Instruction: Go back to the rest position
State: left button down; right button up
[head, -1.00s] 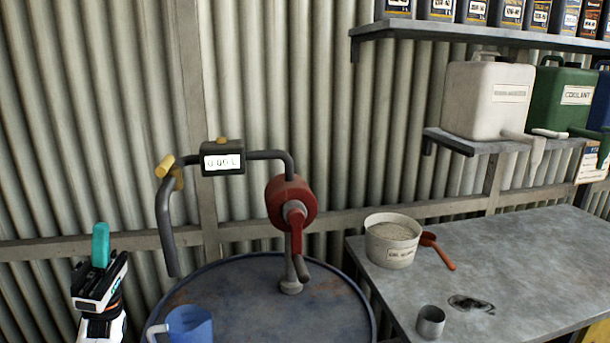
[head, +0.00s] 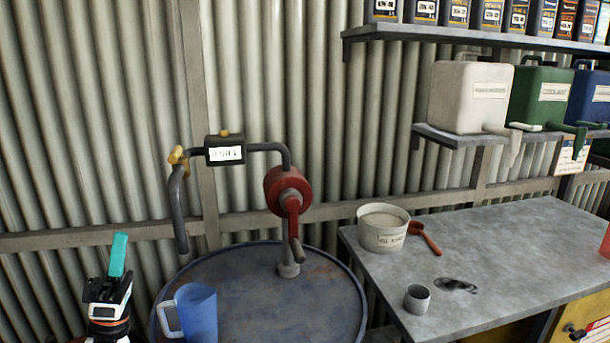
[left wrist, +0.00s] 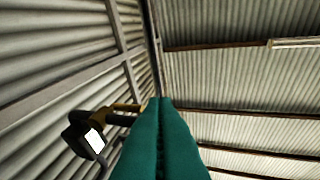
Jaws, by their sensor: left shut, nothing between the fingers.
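My left gripper (head: 118,255) stands at the lower left of the head view, left of the blue drum and pointing up. Its teal fingers are together with nothing between them. In the left wrist view the shut teal fingers (left wrist: 161,140) point up toward the roof, with the pump's meter (left wrist: 85,138) to their left. My right gripper is in neither view.
A blue drum (head: 255,318) carries a red hand pump (head: 285,190) and a blue jug (head: 199,312). To the right, a metal bench (head: 500,250) holds a tub (head: 383,228), a red scoop (head: 426,238) and a small cup (head: 417,299). Shelves (head: 480,38) hang above.

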pick_arm(q)
jog(key=s+d+f+g+y, duration=0.1)
jog(key=d+f+g+y, duration=0.1)
jog(key=f, duration=0.5)
jog(key=s+d+f+n+g+y, duration=0.1)
jog(key=d+f+g+y, duration=0.1)
jog(key=f+g+y, duration=0.3)
jog(key=s+d+f+g+y, duration=0.1)
jog(key=f+y, duration=0.4)
jog(key=f, duration=0.5)
jog(key=shift+d+n+g+y, duration=0.35)
jog(key=shift+d+g, duration=0.35)
jog(key=shift+g, duration=0.7)
jog(key=s+d+f+m+g, duration=0.25)
jog(key=s+f+g, duration=0.2)
jog(key=s, duration=0.45)
jog(key=s+d+f+m+g, duration=0.1)
jog(key=s+f+m+g, duration=0.3)
jog(key=s, duration=0.5)
jog(key=s+d+f+m+g, duration=0.15)
jog(key=s+f+g, duration=0.35)
jog(key=s, duration=0.5)
notch_tip(320, 180, down, 25)
jog(key=g, duration=0.2)
jog(key=s+a+f, duration=0.2)
jog(key=s+f, duration=1.4)
jog(key=shift+s+a+f+g, duration=0.15)
jog(key=shift+s+a+g, duration=0.15)
jog(key=shift+s+g, duration=0.15)
